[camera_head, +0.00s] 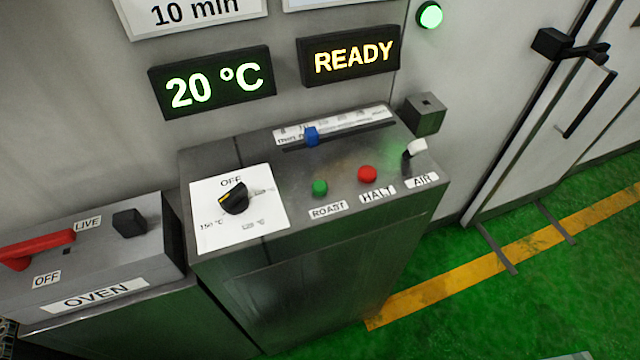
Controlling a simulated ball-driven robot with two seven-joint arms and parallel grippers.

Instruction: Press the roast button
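The roast button is a small green button (320,187) on the sloped top of the grey control console (330,270), in the head view. Its label (328,209) below reads like "ROAST". A red button (367,174) labelled "HALT" is just to its right. The display (350,56) on the wall reads "READY", and the other display (213,82) reads "20 °C". Neither of my grippers shows in this view, and nothing touches the green button.
A black knob (235,198) on a white plate is left of the buttons. A blue slider (312,136) is behind them, and a white-tipped AIR lever (415,149) is at right. The OVEN box (150,262) with its red lever (38,247) stands left. Green floor (480,320) is open at right.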

